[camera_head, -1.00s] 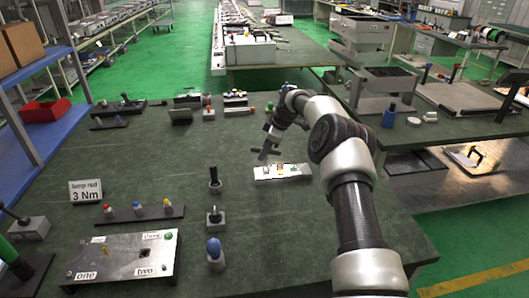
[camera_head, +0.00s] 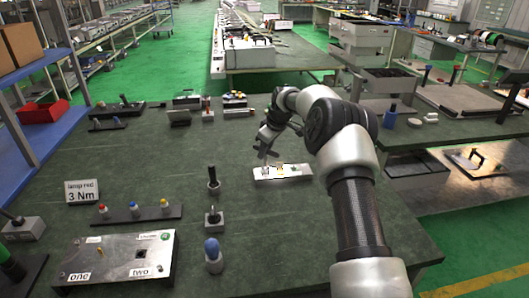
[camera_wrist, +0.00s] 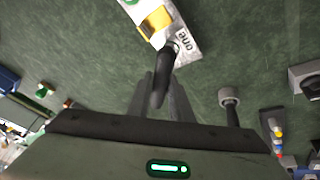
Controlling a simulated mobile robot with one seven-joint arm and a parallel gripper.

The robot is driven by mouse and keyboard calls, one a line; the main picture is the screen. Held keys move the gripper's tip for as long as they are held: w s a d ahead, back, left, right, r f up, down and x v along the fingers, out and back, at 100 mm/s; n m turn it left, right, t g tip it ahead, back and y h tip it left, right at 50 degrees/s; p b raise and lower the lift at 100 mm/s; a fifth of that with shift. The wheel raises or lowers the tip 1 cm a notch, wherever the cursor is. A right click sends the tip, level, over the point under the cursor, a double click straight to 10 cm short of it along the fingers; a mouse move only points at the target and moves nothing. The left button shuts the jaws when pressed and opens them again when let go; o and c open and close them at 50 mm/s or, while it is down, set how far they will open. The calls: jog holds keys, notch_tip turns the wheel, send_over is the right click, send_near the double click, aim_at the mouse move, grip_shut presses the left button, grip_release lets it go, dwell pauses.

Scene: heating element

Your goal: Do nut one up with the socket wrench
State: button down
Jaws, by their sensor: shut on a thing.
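My gripper (camera_head: 267,152) is low over the left end of a small white block (camera_head: 284,172) on the green bench. In the wrist view, my gripper (camera_wrist: 168,95) is shut on a dark tool, the socket wrench (camera_wrist: 164,70). Its far end meets the block (camera_wrist: 190,42) right beside the label "one". Nut one is not visible; the wrench end covers that spot. A yellow-gold part (camera_wrist: 155,22) lies across the block beyond the label. I cannot tell whether the wrench is seated on a nut.
Two upright black-handled tools (camera_head: 213,180) (camera_head: 214,217) and a blue-topped one (camera_head: 212,252) stand left of the block. A metal plate (camera_head: 115,258), a row of coloured pieces (camera_head: 135,210) and a "3 Nm" sign (camera_head: 82,191) are further left.

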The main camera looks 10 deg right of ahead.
jog(key=shift+a+f+m+h, duration=0.1)
jog(key=shift+m+h, duration=0.3)
jog(key=shift+m, duration=1.2)
jog(key=shift+d, duration=0.2)
jog(key=shift+t+b, duration=0.3)
jog(key=shift+m+h, duration=0.7)
jog(key=shift+m, duration=0.4)
jog(key=shift+d+m+h, duration=0.1)
jog(key=shift+m+h, duration=0.2)
jog(key=shift+m, duration=0.6)
